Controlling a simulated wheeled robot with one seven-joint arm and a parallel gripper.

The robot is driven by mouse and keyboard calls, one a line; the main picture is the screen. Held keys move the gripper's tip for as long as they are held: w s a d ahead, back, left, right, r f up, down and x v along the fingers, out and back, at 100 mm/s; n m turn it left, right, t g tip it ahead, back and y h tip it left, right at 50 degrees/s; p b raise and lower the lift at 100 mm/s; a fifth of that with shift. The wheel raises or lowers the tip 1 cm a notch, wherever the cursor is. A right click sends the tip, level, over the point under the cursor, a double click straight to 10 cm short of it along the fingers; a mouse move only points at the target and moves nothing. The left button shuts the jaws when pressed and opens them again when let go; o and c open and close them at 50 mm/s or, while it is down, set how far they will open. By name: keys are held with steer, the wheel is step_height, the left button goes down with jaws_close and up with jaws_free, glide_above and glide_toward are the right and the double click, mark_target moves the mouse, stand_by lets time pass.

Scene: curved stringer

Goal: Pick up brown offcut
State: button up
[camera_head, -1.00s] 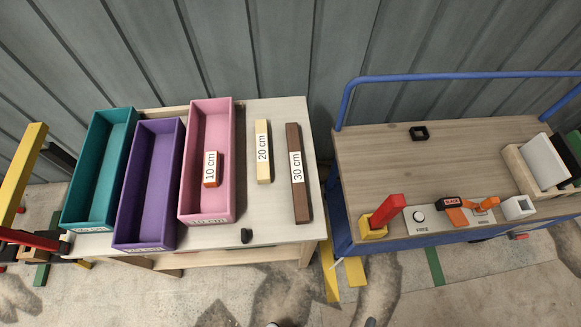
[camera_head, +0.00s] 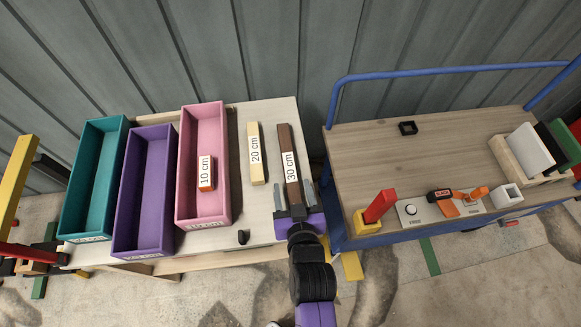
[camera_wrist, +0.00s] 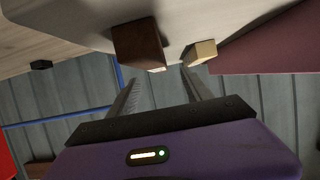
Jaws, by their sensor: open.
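The brown offcut (camera_head: 287,150) is a long dark bar with a white "30 cm" label, lying on the light table at its right side. My gripper (camera_head: 293,196) is open at the near end of the brown offcut, with a finger to each side in the head view. In the wrist view the end of the brown offcut (camera_wrist: 138,45) shows just beyond my gripper (camera_wrist: 158,82), and nothing is held. I cannot tell whether the fingers touch it.
A pale "20 cm" offcut (camera_head: 256,170) lies to the left. Pink (camera_head: 228,160), purple (camera_head: 120,235) and teal (camera_head: 70,205) bins stand further left; an orange-ended "10 cm" piece (camera_head: 206,184) is in the pink bin. A blue-railed bench (camera_head: 400,160) stands right.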

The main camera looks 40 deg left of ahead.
mark_target(290, 169)
steer(key=shift+w+p+x, duration=0.25)
steer(key=shift+p+x, duration=0.05)
steer(key=shift+x, duration=3.35)
steer(key=shift+d+r, duration=0.1)
steer(key=shift+r, duration=0.1)
jaws_close()
